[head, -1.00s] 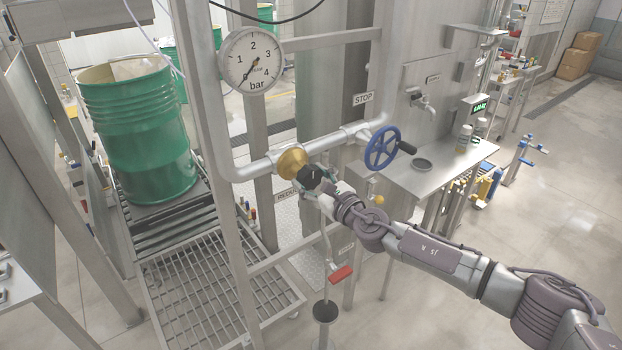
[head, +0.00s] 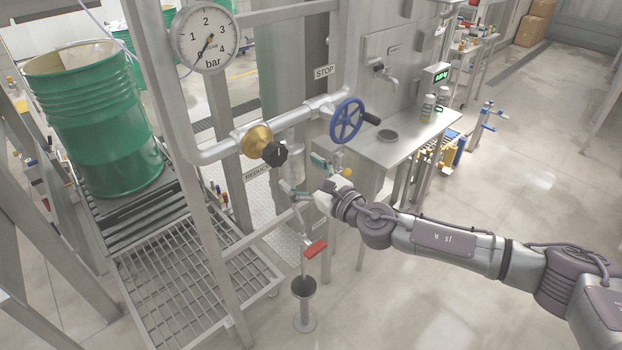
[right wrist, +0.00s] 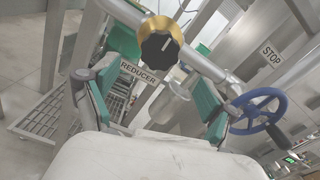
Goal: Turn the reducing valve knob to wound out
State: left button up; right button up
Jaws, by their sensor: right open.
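The reducing valve knob (head: 274,153) is black with a pale pointer mark and sits on a round brass body (head: 256,139) on the steel pipe. In the right wrist view the knob (right wrist: 158,47) faces me, beyond and between the fingers, with nothing touching it. My right gripper (head: 308,176) is open and empty, below and right of the knob. Its green-padded fingers show spread apart in the right wrist view (right wrist: 165,95). The pressure gauge (head: 205,37) above the pipe has its needle near the bottom of the scale. My left gripper is out of view.
A blue handwheel (head: 347,120) stands on the pipe right of the knob, under a STOP sign (head: 324,72). A red-handled lever (head: 315,249) hangs below my gripper. A green drum (head: 95,120) stands on rollers at left. A steel shelf (head: 410,140) lies to the right.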

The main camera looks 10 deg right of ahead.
jog(key=shift+v, duration=1.75)
jog(key=shift+a, duration=0.1)
